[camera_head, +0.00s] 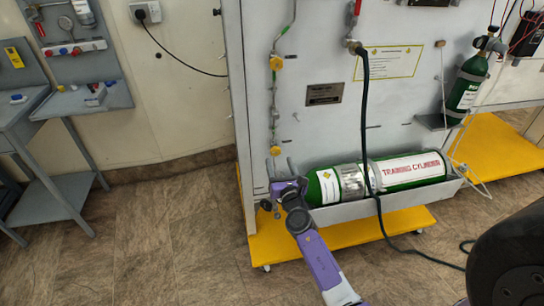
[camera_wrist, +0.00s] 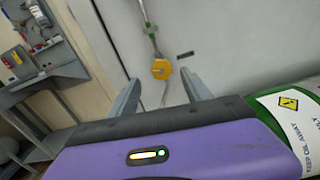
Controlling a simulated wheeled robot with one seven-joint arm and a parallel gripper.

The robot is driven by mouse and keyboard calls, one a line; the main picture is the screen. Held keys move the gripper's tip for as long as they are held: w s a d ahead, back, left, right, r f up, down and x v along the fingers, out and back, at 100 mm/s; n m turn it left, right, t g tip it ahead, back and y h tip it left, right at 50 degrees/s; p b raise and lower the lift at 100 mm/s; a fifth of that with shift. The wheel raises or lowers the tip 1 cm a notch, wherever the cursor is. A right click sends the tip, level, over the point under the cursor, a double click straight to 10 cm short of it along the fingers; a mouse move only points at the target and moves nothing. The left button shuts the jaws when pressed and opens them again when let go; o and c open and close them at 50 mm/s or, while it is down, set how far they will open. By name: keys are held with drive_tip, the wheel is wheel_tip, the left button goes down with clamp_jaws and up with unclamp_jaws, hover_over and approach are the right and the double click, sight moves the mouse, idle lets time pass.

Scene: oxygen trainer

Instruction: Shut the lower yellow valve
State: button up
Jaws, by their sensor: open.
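The lower yellow valve (camera_head: 275,151) is on a thin vertical pipe near the left edge of the grey panel. My gripper (camera_head: 281,166) is just below it in the head view, with its fingers pointing up toward the panel. In the wrist view the yellow valve (camera_wrist: 161,69) is a faceted knob seen between the two spread fingers, near their tips. The fingers are open and empty, with a visible gap on each side of the knob. I cannot tell how far the knob is beyond the fingertips. The upper yellow valve (camera_head: 276,62) is higher on the same pipe.
A green training cylinder (camera_head: 410,170) lies in a grey tray (camera_head: 400,195) right of my gripper. A dark hose (camera_head: 367,110) hangs in front of it. The yellow base (camera_head: 330,236) juts out below. Open floor (camera_head: 160,230) lies to the left.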

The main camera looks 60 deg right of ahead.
sight(276, 152)
drive_tip(key=x, duration=0.5)
drive_tip(key=shift+d+b, duration=0.3)
drive_tip(key=shift+d, duration=0.05)
drive_tip(key=shift+c, duration=0.5)
clamp_jaws()
